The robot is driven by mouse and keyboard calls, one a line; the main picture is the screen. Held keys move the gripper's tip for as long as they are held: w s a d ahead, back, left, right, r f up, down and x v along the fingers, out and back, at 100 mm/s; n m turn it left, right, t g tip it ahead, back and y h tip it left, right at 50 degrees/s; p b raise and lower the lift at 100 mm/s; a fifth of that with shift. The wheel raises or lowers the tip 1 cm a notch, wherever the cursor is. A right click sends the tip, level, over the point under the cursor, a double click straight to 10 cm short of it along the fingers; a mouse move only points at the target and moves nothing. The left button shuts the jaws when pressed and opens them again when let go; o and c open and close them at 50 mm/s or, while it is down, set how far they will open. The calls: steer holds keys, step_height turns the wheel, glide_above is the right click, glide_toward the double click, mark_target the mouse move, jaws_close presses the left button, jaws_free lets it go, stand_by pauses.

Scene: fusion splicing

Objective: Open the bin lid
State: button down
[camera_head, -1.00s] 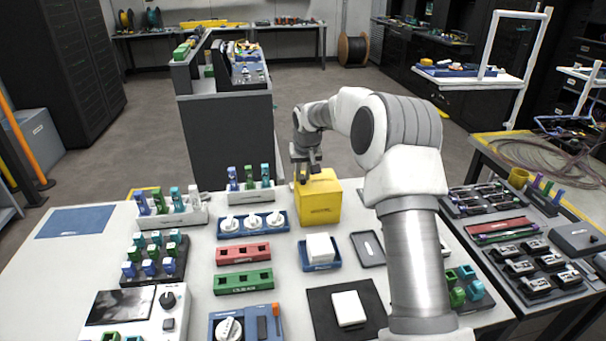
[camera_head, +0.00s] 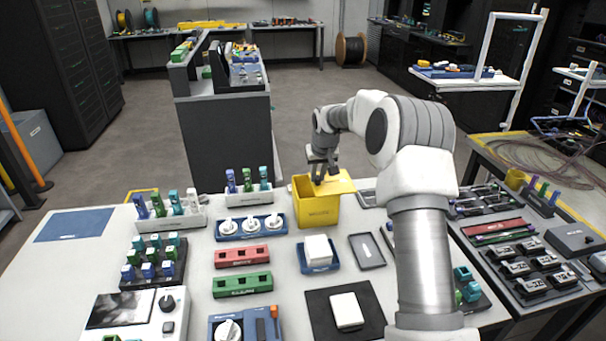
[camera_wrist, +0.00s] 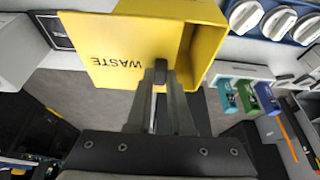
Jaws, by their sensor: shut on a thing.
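The yellow waste bin (camera_head: 318,210) stands at the far edge of the white table. Its flat yellow lid (camera_head: 340,187) is shifted to the right and overhangs the bin's right side. An opening shows at the bin's left. My gripper (camera_head: 320,178) is above the bin with its fingers pointing down, shut on the lid. In the wrist view my gripper (camera_wrist: 160,72) has its fingertips together at the yellow lid (camera_wrist: 125,50), beside the word WASTE. The bin's interior (camera_wrist: 187,45) shows as a darker strip to the right there. The exact grip point is partly hidden by the fingers.
A blue tray with white round pieces (camera_head: 250,227) lies left of the bin. A connector rack (camera_head: 248,198) stands behind left. Open floor lies beyond the table.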

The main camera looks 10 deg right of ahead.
mark_target(331, 180)
steer(key=d, duration=0.4)
steer(key=shift+d+p, duration=0.25)
steer(key=shift+p, duration=0.05)
steer(key=c, duration=0.8)
jaws_free()
steer(key=p+v, duration=0.1)
steer(key=v, duration=1.6)
steer(key=shift+s+r, duration=0.15)
steer(key=shift+s, duration=0.05)
